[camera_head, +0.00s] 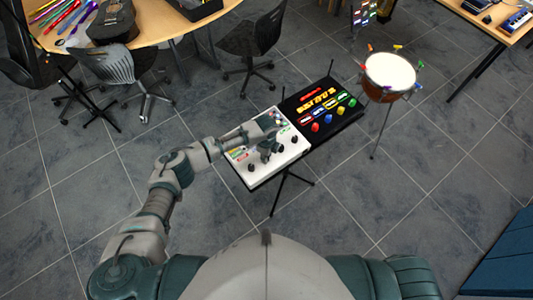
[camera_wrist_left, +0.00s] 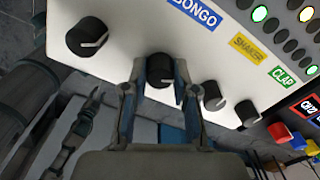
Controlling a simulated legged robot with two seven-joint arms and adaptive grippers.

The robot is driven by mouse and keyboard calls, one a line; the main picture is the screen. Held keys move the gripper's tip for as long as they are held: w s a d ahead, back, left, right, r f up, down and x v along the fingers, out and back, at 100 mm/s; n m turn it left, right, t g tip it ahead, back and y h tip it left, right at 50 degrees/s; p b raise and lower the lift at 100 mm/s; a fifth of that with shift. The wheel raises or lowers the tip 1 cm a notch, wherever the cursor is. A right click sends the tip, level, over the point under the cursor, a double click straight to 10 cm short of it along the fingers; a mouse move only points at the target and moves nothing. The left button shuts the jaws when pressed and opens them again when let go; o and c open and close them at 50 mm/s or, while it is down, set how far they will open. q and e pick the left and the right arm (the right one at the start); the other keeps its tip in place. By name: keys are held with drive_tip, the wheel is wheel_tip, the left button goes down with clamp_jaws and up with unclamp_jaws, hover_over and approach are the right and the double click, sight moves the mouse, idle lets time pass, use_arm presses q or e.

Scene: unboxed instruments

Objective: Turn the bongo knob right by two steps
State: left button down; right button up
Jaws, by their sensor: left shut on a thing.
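The bongo knob (camera_wrist_left: 160,68) is a black round dial with a pale pointer mark, below the blue BONGO label (camera_wrist_left: 195,13) in the left wrist view. It sits on a white panel (camera_head: 256,179) on a stand. My left gripper (camera_head: 267,153) is over the panel. In the left wrist view its two fingers (camera_wrist_left: 158,90) stand on either side of the bongo knob, shut on it. The fingers hide part of the panel around the knob. My right gripper is not in view.
Another black knob (camera_wrist_left: 87,36) lies left of the bongo knob, and two smaller-looking knobs (camera_wrist_left: 214,96) (camera_wrist_left: 247,113) lie right. A black panel (camera_head: 318,108) with coloured buttons adjoins the white one. A drum (camera_head: 390,72) stands behind right. Chairs and a table are at back left.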

use_arm(q)
drive_tip(key=shift+w+r, duration=0.15)
idle(0.4)
drive_tip(key=c, duration=1)
unclamp_jaws()
drive_tip(key=shift+o, duration=0.5)
drive_tip(key=shift+r, duration=0.25)
wheel_tip(320, 180, up, 11)
drive_tip(key=shift+d, duration=0.1)
